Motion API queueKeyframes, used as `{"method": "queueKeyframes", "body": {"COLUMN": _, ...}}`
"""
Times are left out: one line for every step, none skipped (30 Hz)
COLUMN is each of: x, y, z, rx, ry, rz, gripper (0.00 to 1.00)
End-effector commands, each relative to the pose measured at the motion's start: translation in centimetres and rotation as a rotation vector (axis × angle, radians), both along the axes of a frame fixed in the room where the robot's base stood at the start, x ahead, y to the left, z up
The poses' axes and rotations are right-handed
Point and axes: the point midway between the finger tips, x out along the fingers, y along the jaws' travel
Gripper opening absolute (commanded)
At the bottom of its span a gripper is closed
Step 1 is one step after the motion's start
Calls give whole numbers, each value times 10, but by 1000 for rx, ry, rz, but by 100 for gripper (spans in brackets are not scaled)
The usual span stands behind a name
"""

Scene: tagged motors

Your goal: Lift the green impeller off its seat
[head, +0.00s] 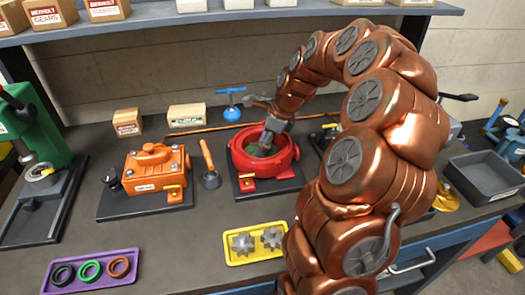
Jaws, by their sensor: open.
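A red round motor housing (237,158) stands open at the top on a dark base plate in the middle of the bench. A little of the green impeller (256,151) shows inside it; most of it is hidden by my gripper and the housing wall. My gripper (266,145) points down into the housing's opening, with its fingertips at the impeller. It is open. I cannot tell whether the fingers touch the impeller.
An orange motor (152,168) and a plunger-like tool (209,168) stand left of the housing. A blue-handled tool (231,105) stands behind it. A yellow tray (235,259) with gears lies in front; a purple tray (62,290) holds rings. A grey bin (484,178) is at right.

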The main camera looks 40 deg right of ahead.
Motion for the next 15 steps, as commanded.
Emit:
{"method": "queueKeyframes", "body": {"x": 0, "y": 0, "z": 0, "rx": 0, "ry": 0, "rz": 0, "gripper": 57}}
{"method": "queueKeyframes", "body": {"x": 0, "y": 0, "z": 0, "rx": 0, "ry": 0, "rz": 0, "gripper": 57}}
{"method": "queueKeyframes", "body": {"x": 0, "y": 0, "z": 0, "rx": -1, "ry": -1, "rz": 0, "gripper": 56}}
{"method": "queueKeyframes", "body": {"x": 0, "y": 0, "z": 0, "rx": 0, "ry": 0, "rz": 0, "gripper": 53}}
{"method": "queueKeyframes", "body": {"x": 0, "y": 0, "z": 0, "rx": 0, "ry": 0, "rz": 0, "gripper": 50}}
{"method": "queueKeyframes", "body": {"x": 0, "y": 0, "z": 0, "rx": 0, "ry": 0, "rz": 0, "gripper": 46}}
{"method": "queueKeyframes", "body": {"x": 0, "y": 0, "z": 0, "rx": 0, "ry": 0, "rz": 0, "gripper": 42}}
{"method": "queueKeyframes", "body": {"x": 0, "y": 0, "z": 0, "rx": 0, "ry": 0, "rz": 0, "gripper": 39}}
{"method": "queueKeyframes", "body": {"x": 0, "y": 0, "z": 0, "rx": -1, "ry": -1, "rz": 0, "gripper": 35}}
{"method": "queueKeyframes", "body": {"x": 0, "y": 0, "z": 0, "rx": -1, "ry": -1, "rz": 0, "gripper": 32}}
{"method": "queueKeyframes", "body": {"x": 0, "y": 0, "z": 0, "rx": 0, "ry": 0, "rz": 0, "gripper": 29}}
{"method": "queueKeyframes", "body": {"x": 0, "y": 0, "z": 0, "rx": 0, "ry": 0, "rz": 0, "gripper": 25}}
{"method": "queueKeyframes", "body": {"x": 0, "y": 0, "z": 0, "rx": 0, "ry": 0, "rz": 0, "gripper": 22}}
{"method": "queueKeyframes", "body": {"x": 0, "y": 0, "z": 0, "rx": 0, "ry": 0, "rz": 0, "gripper": 19}}
{"method": "queueKeyframes", "body": {"x": 0, "y": 0, "z": 0, "rx": 0, "ry": 0, "rz": 0, "gripper": 14}}
